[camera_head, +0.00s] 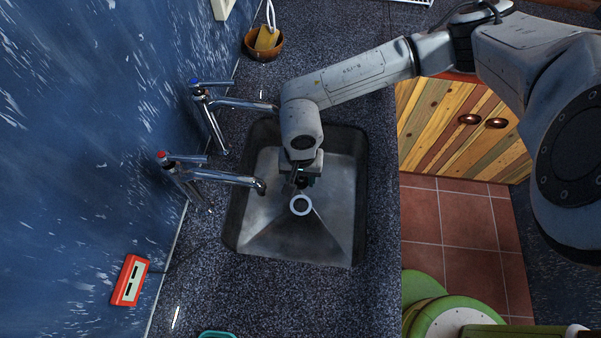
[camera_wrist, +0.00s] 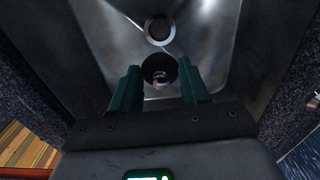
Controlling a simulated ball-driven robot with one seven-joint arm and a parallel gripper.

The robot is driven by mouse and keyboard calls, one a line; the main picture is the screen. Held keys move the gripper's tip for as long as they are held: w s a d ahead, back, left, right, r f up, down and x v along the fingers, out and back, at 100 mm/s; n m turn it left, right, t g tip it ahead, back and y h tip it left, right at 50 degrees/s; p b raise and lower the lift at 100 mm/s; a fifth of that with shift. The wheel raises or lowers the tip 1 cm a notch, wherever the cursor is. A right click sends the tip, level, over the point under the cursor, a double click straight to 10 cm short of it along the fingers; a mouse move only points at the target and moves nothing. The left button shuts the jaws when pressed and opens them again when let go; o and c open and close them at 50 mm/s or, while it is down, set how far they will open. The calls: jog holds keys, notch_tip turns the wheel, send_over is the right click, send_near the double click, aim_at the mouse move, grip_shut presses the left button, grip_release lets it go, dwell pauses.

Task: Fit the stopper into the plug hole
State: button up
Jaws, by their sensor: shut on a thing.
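The plug hole (camera_head: 301,204) is a pale ring with a dark centre in the floor of the steel sink (camera_head: 338,205). It also shows at the top of the wrist view (camera_wrist: 159,28). My gripper (camera_head: 300,187) is down inside the sink, just above the plug hole in the head picture. In the wrist view its two dark green fingers (camera_wrist: 159,84) hold a dark round stopper (camera_wrist: 150,71) with a small shiny part at its middle. The stopper appears apart from the hole, nearer my gripper. The head view does not show the stopper clearly.
Two chrome taps, one blue-marked (camera_head: 240,103) and one red-marked (camera_head: 220,177), reach over the sink's left side. A wooden bowl (camera_head: 264,45) with a sponge stands on the speckled counter (camera_head: 300,295) behind. A red box (camera_head: 130,280) is at lower left.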

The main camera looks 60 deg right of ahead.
jog(key=b, duration=1)
send_over(301, 206)
jog(key=shift+f, duration=7.3)
jog(key=shift+f+b, duration=0.15)
jog(key=shift+b, duration=0.2)
jog(key=shift+f+b, duration=0.45)
jog(key=shift+f, duration=0.1)
